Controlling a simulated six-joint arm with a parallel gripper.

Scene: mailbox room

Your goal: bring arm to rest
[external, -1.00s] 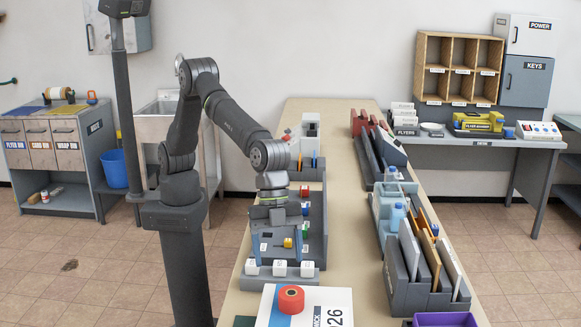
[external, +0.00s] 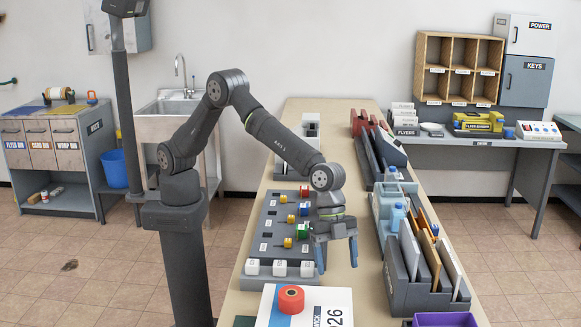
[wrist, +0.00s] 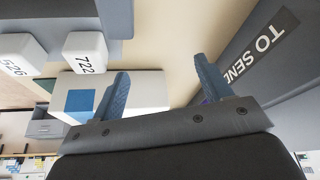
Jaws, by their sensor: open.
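My gripper (external: 337,258) hangs pointing down over the bare middle strip of the long table (external: 345,120), between the grey key tray and the sorter on the right. Its two blue fingers are apart with nothing between them. In the wrist view the fingers of my gripper (wrist: 160,88) are spread wide and empty. My arm reaches out from its column on the left, bent high at the elbow.
Left of my gripper is the grey tray (external: 268,225) with several coloured keys, and white numbered blocks (external: 279,268) stand before it. A red tape roll (external: 291,298) sits on a white box (external: 335,300). The envelope sorter (external: 405,285) stands close on the right.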

